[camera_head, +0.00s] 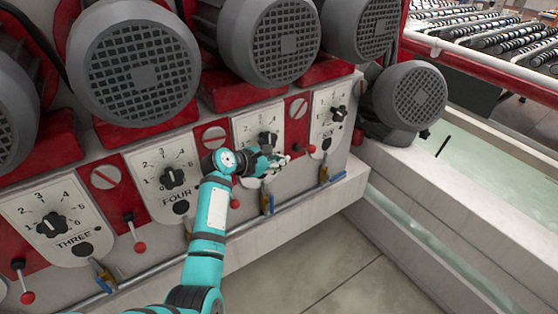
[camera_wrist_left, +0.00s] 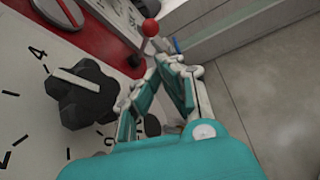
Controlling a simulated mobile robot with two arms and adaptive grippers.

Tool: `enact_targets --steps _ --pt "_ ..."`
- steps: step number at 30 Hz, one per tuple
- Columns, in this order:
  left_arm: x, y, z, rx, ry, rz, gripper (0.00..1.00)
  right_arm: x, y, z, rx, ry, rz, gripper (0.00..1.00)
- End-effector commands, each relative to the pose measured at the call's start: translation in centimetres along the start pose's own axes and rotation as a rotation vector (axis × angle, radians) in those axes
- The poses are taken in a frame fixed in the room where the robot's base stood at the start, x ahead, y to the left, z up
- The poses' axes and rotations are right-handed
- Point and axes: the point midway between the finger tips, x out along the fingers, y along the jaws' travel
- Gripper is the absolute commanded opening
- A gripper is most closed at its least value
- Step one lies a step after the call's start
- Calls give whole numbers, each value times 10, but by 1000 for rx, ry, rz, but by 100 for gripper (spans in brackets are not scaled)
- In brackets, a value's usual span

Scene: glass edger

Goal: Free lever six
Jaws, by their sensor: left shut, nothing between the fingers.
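Several red-balled levers stand along the machine front between numbered dial plates. The lever with a red ball (camera_head: 311,149) by the two right-most plates is just beyond my left gripper (camera_head: 286,159); I cannot tell for sure that it is number six. In the left wrist view a red-balled lever (camera_wrist_left: 150,28) stands past my fingers (camera_wrist_left: 178,68), which look shut and empty, apart from the ball. A black knob (camera_wrist_left: 85,95) on a white dial is beside them. The right-most dial plate (camera_head: 322,125) has no readable label. My right gripper is not in view.
Big grey motors (camera_head: 135,65) overhang the panel. A pipe with brass-and-blue valves (camera_head: 267,203) runs below the dials. A concrete ledge (camera_head: 300,210) juts out under it. A water trough (camera_head: 480,165) lies at the right; the floor (camera_head: 320,275) in front is clear.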

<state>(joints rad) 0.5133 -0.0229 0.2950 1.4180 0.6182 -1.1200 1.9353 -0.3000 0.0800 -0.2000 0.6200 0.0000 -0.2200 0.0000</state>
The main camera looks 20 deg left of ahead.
Motion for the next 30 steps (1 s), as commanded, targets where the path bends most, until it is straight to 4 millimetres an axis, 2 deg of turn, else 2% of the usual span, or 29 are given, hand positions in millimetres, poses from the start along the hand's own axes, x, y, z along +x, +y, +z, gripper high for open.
enact_targets --steps 11,14,17,20,25,30 --pt "1 0 -1 1 2 0 0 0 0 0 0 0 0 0" --pt "6 -7 -14 26 23 -5 0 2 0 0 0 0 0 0" --pt "17 -24 -47 101 77 -19 0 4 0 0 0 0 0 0" --pt "31 -53 -100 230 160 -49 0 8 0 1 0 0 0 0" --pt "44 -112 -200 509 304 -140 0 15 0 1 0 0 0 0" --pt "37 -184 -302 817 416 -288 0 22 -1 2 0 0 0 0"
